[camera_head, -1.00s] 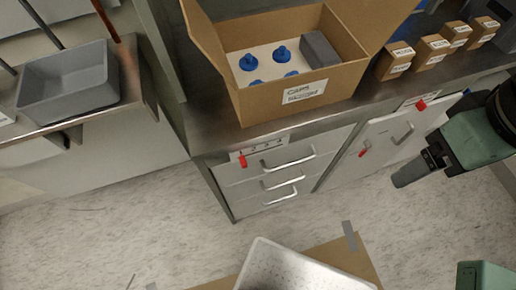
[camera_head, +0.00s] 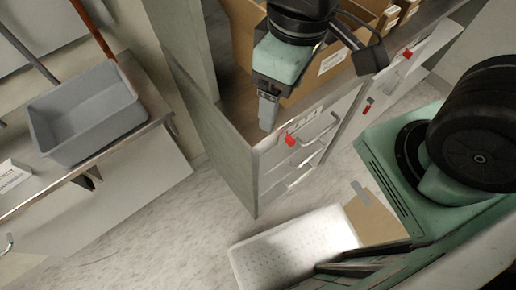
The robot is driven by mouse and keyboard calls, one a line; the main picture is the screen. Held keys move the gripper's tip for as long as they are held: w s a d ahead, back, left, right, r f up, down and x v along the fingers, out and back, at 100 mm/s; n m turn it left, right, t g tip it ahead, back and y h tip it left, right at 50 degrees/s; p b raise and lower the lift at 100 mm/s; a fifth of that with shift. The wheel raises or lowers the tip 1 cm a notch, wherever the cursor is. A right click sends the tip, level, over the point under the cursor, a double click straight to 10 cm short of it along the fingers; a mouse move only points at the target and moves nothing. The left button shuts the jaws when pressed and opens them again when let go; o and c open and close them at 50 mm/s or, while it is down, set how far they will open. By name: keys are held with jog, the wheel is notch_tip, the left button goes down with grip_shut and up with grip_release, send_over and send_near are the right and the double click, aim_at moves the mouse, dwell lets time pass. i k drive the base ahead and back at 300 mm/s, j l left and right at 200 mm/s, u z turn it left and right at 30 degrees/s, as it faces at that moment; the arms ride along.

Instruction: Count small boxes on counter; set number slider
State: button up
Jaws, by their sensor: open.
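Small brown boxes with white labels (camera_head: 390,20) stand on the counter at the top right, partly hidden behind my arm and cut by the frame edge. A red slider knob (camera_head: 290,140) sits at the left end of a pale strip on the counter's front, above a drawer handle. My gripper (camera_head: 268,112) is in front of the counter, just left of and above this knob. It is open, apart from the knob, and holds nothing visible. One finger hides the other.
A large open carton (camera_head: 318,75) is behind my arm. Other red knobs (camera_head: 407,53) and (camera_head: 367,103) are on the right cabinet front. A grey bin (camera_head: 85,115) stands on the left bench. A white perforated panel (camera_head: 290,250) lies low in front. Floor at lower left is clear.

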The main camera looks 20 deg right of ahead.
aim_at(289, 141)
jog(key=k+l, duration=0.8)
